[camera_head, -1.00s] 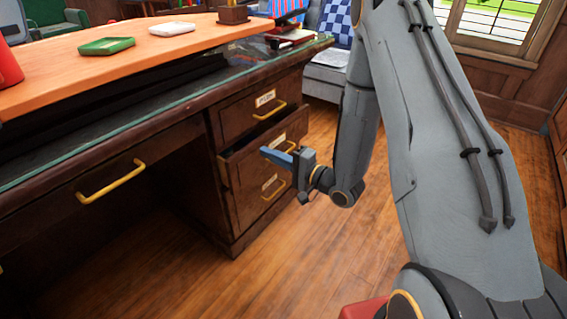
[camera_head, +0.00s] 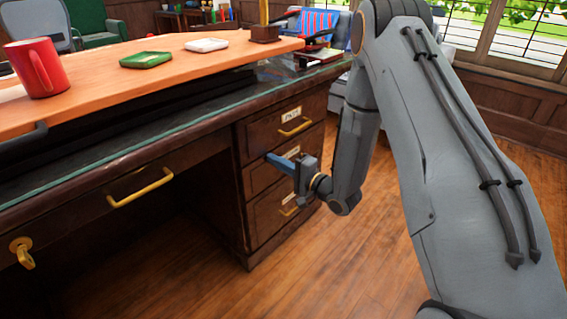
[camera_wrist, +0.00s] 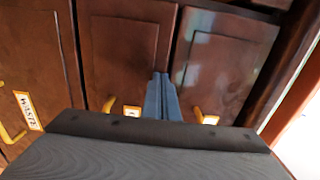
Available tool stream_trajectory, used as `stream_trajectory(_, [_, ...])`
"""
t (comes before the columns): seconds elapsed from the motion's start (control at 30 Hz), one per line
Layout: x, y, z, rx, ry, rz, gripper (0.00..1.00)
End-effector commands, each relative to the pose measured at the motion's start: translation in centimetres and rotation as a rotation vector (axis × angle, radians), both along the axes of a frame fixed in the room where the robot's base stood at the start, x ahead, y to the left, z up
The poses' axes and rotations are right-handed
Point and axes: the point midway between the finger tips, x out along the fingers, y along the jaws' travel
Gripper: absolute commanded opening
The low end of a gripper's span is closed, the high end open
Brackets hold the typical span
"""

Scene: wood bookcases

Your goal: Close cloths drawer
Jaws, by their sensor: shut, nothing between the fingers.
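The desk's right pedestal holds three stacked drawers with brass handles. The middle drawer (camera_head: 262,178) looks flush or nearly flush with its neighbours. Its label (camera_head: 291,153) is partly visible but unreadable, so I cannot confirm it is the cloths drawer. My gripper (camera_head: 269,158) has its blue fingers shut, pointing at the middle drawer's front near its top edge; whether they touch cannot be told. In the wrist view the shut fingertips (camera_wrist: 160,78) show near the seam between two drawer fronts. The gripper body hides part of the middle drawer and its handle.
The top drawer (camera_head: 265,135) and bottom drawer (camera_head: 265,218) look shut. A wide drawer (camera_head: 90,205) with a brass handle is at left. Wooden floor (camera_head: 330,260) is clear.

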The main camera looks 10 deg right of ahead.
Motion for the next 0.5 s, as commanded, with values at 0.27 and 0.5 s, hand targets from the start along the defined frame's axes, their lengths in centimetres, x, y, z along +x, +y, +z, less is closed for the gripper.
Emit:
stream_trajectory(0.27, [0.6, 0.86, 0.17, -0.002, -0.007, 0.006, 0.0])
stream_trajectory(0.5, [0.14, 0.76, 0.23, -0.002, -0.005, 0.011, 0.0])
